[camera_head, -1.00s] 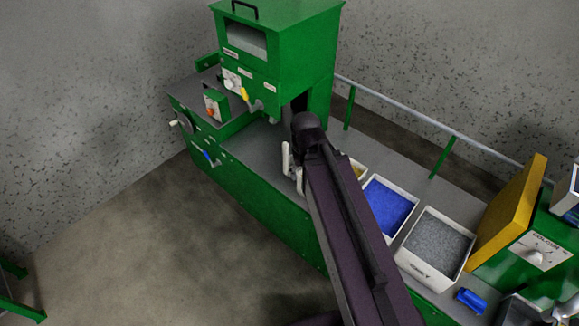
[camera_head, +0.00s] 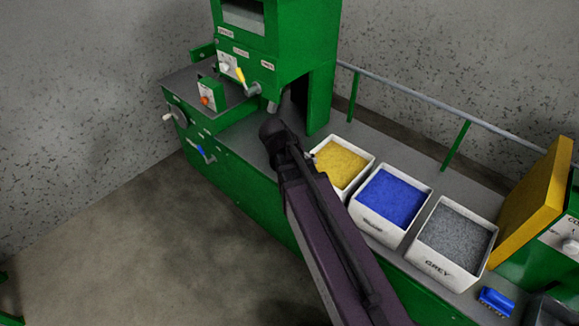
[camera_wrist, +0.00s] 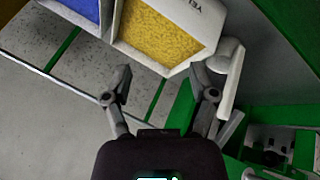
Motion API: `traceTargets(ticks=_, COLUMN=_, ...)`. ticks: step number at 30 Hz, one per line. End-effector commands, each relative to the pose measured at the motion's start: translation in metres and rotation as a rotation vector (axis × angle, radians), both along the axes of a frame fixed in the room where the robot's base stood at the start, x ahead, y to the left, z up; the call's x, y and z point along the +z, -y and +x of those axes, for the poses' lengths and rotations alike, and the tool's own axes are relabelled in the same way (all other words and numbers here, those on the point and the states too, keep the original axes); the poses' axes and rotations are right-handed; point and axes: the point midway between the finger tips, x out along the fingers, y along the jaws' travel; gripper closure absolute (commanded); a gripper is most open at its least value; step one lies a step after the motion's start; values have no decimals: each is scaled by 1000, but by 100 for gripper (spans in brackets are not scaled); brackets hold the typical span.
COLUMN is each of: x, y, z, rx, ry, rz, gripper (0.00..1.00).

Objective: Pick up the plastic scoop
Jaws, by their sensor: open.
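My gripper (camera_wrist: 163,85) is open and empty in the wrist view, its two grey fingers spread apart over the bench. In the head view my arm hides it. A small blue object (camera_head: 496,302) lies on the bench at the lower right of the head view, in front of the grey bin. It is too small to tell whether it is the scoop. My gripper is well to the left of it. It does not show in the wrist view.
Bins of yellow (camera_head: 341,164), blue (camera_head: 391,198) and grey (camera_head: 452,240) granules stand in a row on the bench. The yellow bin (camera_wrist: 165,35) is just beyond my fingers. A green machine (camera_head: 290,75) stands behind.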

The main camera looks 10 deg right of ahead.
Motion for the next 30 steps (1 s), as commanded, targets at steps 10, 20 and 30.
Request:
traceTargets(ticks=10, x=-48, y=-12, z=41, rx=-105, ry=225, rz=-192, gripper=26)
traceTargets(ticks=20, x=-75, y=-34, z=76, rx=-166, ry=485, rz=-338, gripper=26)
traceTargets(ticks=30, x=-98, y=-72, z=108, rx=-184, ry=788, rz=-437, gripper=26)
